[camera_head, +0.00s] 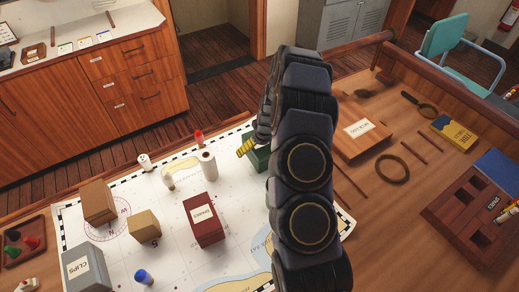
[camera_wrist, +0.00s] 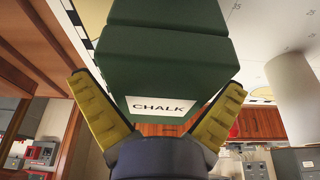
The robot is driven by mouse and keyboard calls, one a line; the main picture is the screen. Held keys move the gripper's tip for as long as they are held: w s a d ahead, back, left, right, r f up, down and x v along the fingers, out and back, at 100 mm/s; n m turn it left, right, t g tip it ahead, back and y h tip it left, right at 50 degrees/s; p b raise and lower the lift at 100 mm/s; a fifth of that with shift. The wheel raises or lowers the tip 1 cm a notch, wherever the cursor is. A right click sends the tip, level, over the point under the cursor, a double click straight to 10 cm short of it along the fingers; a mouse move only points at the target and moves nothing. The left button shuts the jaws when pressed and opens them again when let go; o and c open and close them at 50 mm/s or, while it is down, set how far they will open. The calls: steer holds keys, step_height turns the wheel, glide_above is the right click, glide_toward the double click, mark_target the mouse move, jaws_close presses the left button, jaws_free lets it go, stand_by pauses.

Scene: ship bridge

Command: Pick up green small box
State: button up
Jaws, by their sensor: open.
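The green box (camera_head: 260,158) stands on the white chart on the table in the head view, mostly hidden behind my dark arm. In the wrist view the green box (camera_wrist: 167,60) fills the upper middle, with a white label reading CHALK. My gripper (camera_wrist: 158,88) is open, with one yellow finger on each side of the box's near end. Whether the fingers touch it I cannot tell. In the head view one yellow finger of my gripper (camera_head: 246,147) shows at the box's left; the other is hidden.
Left of the green box stand a white cylinder (camera_head: 208,164) and a red-topped piece (camera_head: 199,139). A dark red box (camera_head: 204,219), a tan box (camera_head: 145,226) and a brown box (camera_head: 98,202) stand farther left. A wooden box (camera_head: 362,134) lies right of my arm.

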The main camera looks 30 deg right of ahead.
steer(key=c, duration=1)
